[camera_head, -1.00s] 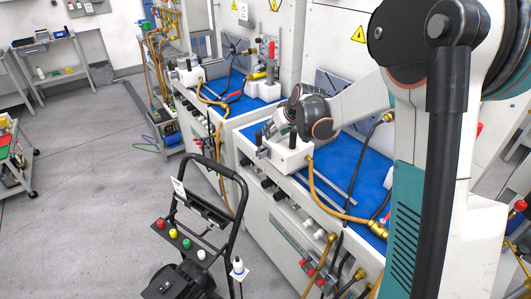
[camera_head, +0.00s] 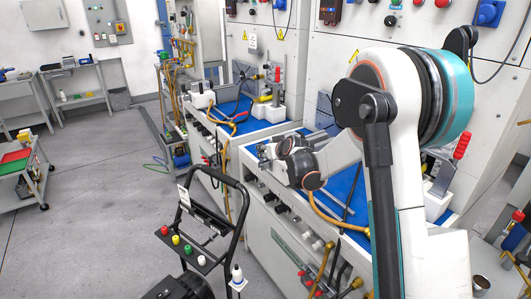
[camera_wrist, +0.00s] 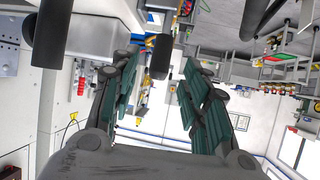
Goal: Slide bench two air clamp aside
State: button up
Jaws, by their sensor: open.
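Two red-handled clamp fixtures show in the head view. One (camera_head: 277,76) stands upright on a white block on the farther bench (camera_head: 262,128). The other (camera_head: 461,146) stands tilted on a white block at the right end of the nearer bench (camera_head: 345,195), partly behind my arm. I cannot tell from the pictures which is bench two's. My wrist is over the left part of the nearer bench and hides part of its top. My gripper (camera_wrist: 160,85) is open, with its green-sided fingers apart and nothing seen between them. Its fingertips are hard to make out in the head view.
A black-framed cart (camera_head: 215,180) with coloured buttons stands in front of the nearer bench. Yellow hoses (camera_head: 325,212) hang along the bench front. A shelf trolley (camera_head: 25,170) and side tables (camera_head: 80,85) stand at left. The grey floor between is clear.

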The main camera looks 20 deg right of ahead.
jog(key=shift+x, duration=1.5)
